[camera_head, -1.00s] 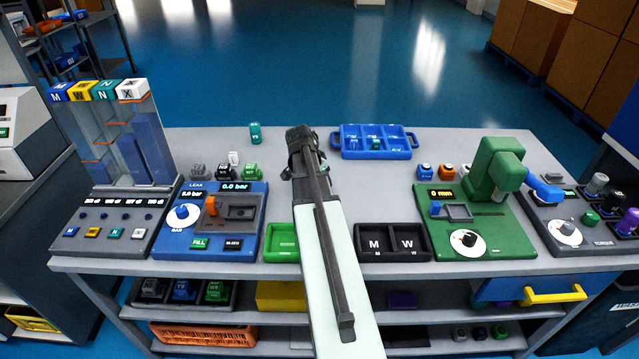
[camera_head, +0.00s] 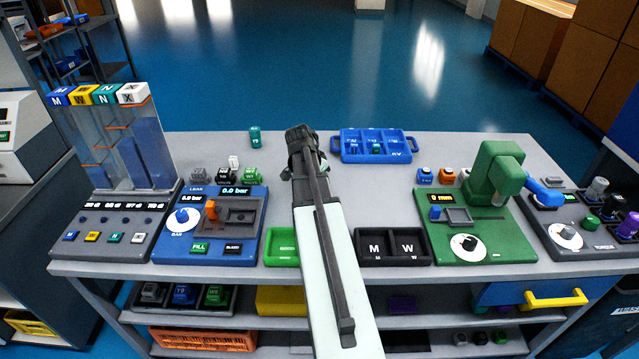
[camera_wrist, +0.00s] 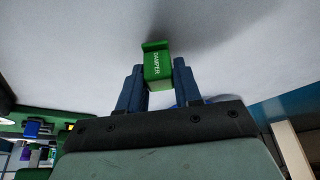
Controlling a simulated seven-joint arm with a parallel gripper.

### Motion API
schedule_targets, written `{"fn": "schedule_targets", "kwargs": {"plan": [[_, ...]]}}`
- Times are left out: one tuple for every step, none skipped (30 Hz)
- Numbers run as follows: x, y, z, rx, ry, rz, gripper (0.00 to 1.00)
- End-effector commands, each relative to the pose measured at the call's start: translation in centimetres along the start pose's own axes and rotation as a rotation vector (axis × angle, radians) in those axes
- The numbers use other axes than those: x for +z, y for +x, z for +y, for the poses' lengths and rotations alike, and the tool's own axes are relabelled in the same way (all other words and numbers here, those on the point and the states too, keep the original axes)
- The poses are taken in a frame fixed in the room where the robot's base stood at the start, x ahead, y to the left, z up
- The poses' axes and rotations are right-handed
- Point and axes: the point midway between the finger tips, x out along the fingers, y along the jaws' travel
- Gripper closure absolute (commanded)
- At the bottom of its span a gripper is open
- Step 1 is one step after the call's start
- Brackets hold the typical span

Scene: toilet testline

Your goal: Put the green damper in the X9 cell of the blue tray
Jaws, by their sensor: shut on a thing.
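The green damper (camera_wrist: 157,68), with "DAMPER" lettered on it, is held between the two blue fingers of my gripper (camera_wrist: 158,80) in the wrist view. My gripper (camera_head: 302,140) is over the back middle of the bench in the head view, left of the blue tray, and its fingers and the damper are hidden there by my arm. The blue tray (camera_head: 343,160) sits at the back of the bench, divided into lettered cells. A small green piece (camera_head: 376,149) stands in a middle cell. The cell letters are too small to read surely.
A teal-green piece (camera_head: 255,137) stands alone at the back left. Small blocks stand behind the blue leak station (camera_head: 170,245). A black tray (camera_head: 393,261) marked M and W lies in front. A green press (camera_head: 495,175) stands right. The bench between my gripper and the blue tray is clear.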

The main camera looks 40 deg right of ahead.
Motion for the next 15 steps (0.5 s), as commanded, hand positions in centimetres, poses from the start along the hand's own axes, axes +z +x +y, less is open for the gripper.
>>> {"fn": "schedule_targets", "kwargs": {"plan": [[-0.3,-0.7,0.0,-0.001,0.0,0.001,1.0],[-0.5,-1.1,0.0,-0.001,0.0,0.001,1.0],[-0.7,-1.6,-0.1,-0.001,0.0,0.001,1.0],[-0.9,-2.1,-0.1,-0.002,0.0,0.001,1.0],[-1.1,-2.5,-0.1,-0.002,0.0,0.001,1.0],[-1.3,-3.0,-0.1,-0.001,0.0,0.001,1.0],[-1.5,-3.5,-0.1,-0.001,0.001,0.001,1.0],[-1.7,-3.9,-0.1,-0.002,0.001,0.001,1.0],[-1.9,-4.4,-0.1,-0.001,0.001,0.001,1.0],[-2.0,-4.8,-0.1,0.0,0.001,0.0,1.0],[-2.2,-5.2,-0.1,0.0,0.001,0.0,1.0],[-2.4,-5.7,-0.1,-0.001,0.001,0.001,1.0],[-2.5,-6.0,-0.1,-0.001,0.001,0.001,1.0],[-2.6,-6.2,-0.1,0.0,0.001,0.0,1.0],[-2.8,-6.6,0.0,0.0,0.001,0.0,1.0]]}}
